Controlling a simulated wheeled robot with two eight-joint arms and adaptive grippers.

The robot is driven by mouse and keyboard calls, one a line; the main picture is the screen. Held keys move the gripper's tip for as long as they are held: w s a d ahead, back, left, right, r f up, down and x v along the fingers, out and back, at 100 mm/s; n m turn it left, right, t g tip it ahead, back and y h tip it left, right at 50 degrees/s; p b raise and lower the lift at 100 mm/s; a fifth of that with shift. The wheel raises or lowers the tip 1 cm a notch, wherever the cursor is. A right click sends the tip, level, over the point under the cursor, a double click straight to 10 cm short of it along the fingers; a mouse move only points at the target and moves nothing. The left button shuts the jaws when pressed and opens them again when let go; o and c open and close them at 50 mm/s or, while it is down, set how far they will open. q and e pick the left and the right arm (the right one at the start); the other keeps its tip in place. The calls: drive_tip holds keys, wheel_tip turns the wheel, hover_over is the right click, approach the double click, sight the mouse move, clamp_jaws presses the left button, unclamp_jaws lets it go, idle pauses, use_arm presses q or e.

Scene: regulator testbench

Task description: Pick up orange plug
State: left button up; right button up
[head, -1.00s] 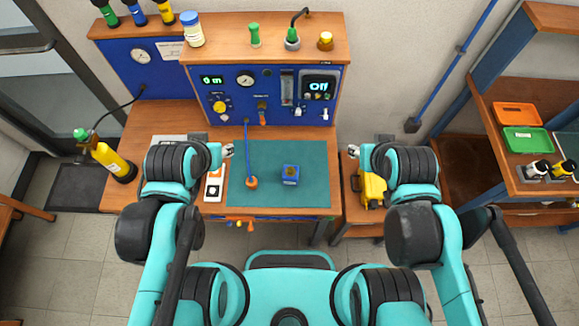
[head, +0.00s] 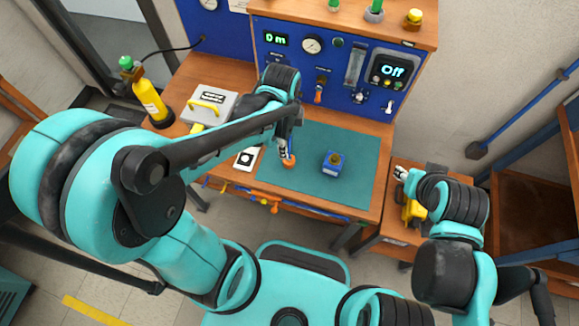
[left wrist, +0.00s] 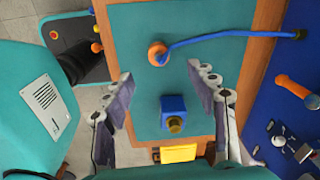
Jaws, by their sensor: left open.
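The orange plug (head: 288,161) sits on the green mat (head: 353,188) at its left side. In the left wrist view the orange plug (left wrist: 157,53) is at the end of a blue hose (left wrist: 215,37). My left gripper (head: 285,143) is over the plug in the head view and partly hides the hose. In the left wrist view my left gripper (left wrist: 166,78) is open with nothing held, and the plug shows just beyond its fingertips. My right gripper (head: 402,173) is right of the bench, away from the plug; its jaws are too small to read.
A blue block (head: 334,162) with a brass top sits on the mat right of the plug. The blue panel (head: 340,105) rises behind. A white device (head: 246,157) lies left of the mat, and a yellow-handled case (head: 209,106) farther left. The mat's right side is clear.

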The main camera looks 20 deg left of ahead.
sight(289, 159)
use_arm(q)
drive_tip(key=f, duration=0.1)
drive_tip(key=f+m, duration=0.1)
drive_tip(key=f, duration=0.1)
drive_tip(key=shift+w+d+m+g+b, duration=0.15)
drive_tip(key=shift+w+m+g+b, duration=0.05)
drive_tip(key=shift+m+g+b, duration=0.15)
wheel_tip(289, 159, down, 2)
drive_tip(key=shift+f+b, duration=0.2)
drive_tip(key=shift+b, duration=0.35)
drive_tip(key=f, duration=0.1)
drive_tip(key=f+b, duration=0.1)
drive_tip(key=f, duration=0.1)
drive_tip(key=f+b, duration=0.1)
drive_tip(key=shift+d+f, duration=0.25)
drive_tip(key=shift+f+b, duration=0.35)
drive_tip(key=shift+f, duration=0.05)
drive_tip(key=shift+r, duration=0.1)
drive_tip(key=shift+c, duration=0.9)
drive_tip(key=c, duration=1)
